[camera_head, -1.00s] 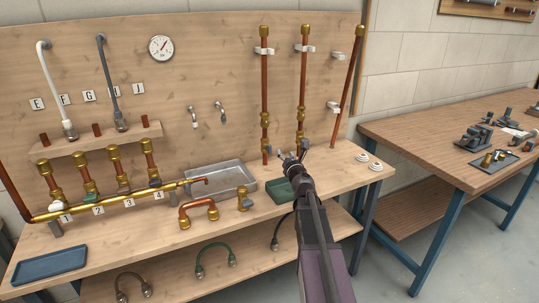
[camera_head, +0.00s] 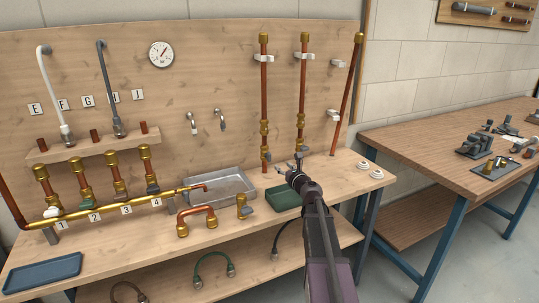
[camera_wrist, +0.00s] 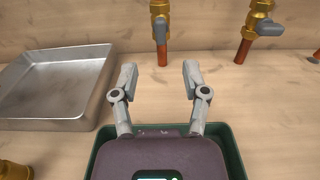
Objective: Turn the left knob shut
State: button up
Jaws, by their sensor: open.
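Two brass valves with grey lever knobs sit low on upright copper pipes at the back board. The left valve (camera_head: 266,152) also shows in the wrist view, its grey knob (camera_wrist: 160,32) pointing down along the pipe. The right valve (camera_head: 300,146) has its grey knob (camera_wrist: 269,28) pointing sideways to the right in the wrist view. My gripper (camera_head: 290,167) is over the bench in front of the valves. In the wrist view my gripper (camera_wrist: 160,75) has its fingers apart, with nothing between them. The left valve lies ahead of the gap, apart from the fingers.
A green tray (camera_head: 283,203) lies below my gripper, and a metal tray (camera_head: 240,185) lies to its left. A brass manifold (camera_head: 110,210) with several numbered valves stands on the left. Two white rings (camera_head: 372,169) lie on the bench at right. A second table (camera_head: 430,150) stands further right.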

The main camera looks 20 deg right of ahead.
aim_at(270, 153)
jog(key=w, duration=1.3)
jog(key=shift+a, duration=0.25)
grip_shut()
jog(key=shift+d, duration=0.15)
